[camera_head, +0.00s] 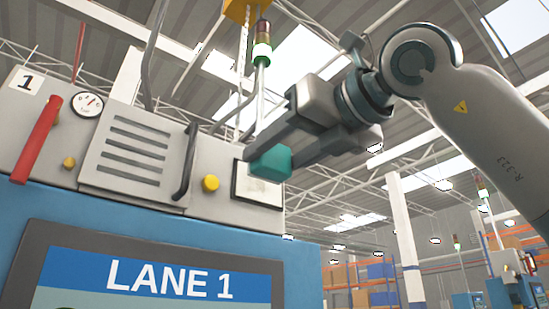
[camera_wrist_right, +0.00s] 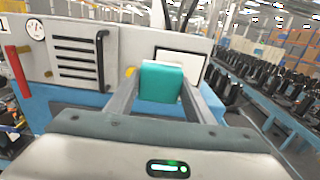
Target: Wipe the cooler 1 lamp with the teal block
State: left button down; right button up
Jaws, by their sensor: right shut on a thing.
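The teal block (camera_head: 271,164) is held between the fingers of my right gripper (camera_head: 268,150), which is shut on it. It also shows between both fingers in the right wrist view (camera_wrist_right: 161,82). The block is in front of a pale framed panel (camera_head: 257,184) on the grey cabinet; I cannot tell whether they touch. A stack lamp (camera_head: 262,42), red above and bright whitish green below, stands on a pole above the cabinet marked 1, well above the block. It is the likely cooler 1 lamp. My left gripper is not in view.
The cabinet front carries a red handle (camera_head: 37,139), a gauge (camera_head: 87,104), a black handle (camera_head: 185,161) and a yellow knob (camera_head: 211,183). A LANE 1 screen (camera_head: 170,280) is below. A conveyor with dark items (camera_wrist_right: 265,100) runs at right in the wrist view.

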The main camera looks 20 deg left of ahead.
aim_at(262, 184)
jog(key=shift+b+v, duration=0.4)
jog(key=shift+v, duration=0.9)
jog(key=shift+w+a, duration=0.15)
jog(key=shift+p+x, duration=0.75)
jog(key=shift+x, duration=2.6)
jog(key=shift+p+x, duration=0.3)
jog(key=shift+x, duration=0.7)
jog(key=shift+w+d, duration=1.35)
jog(key=shift+w, duration=0.25)
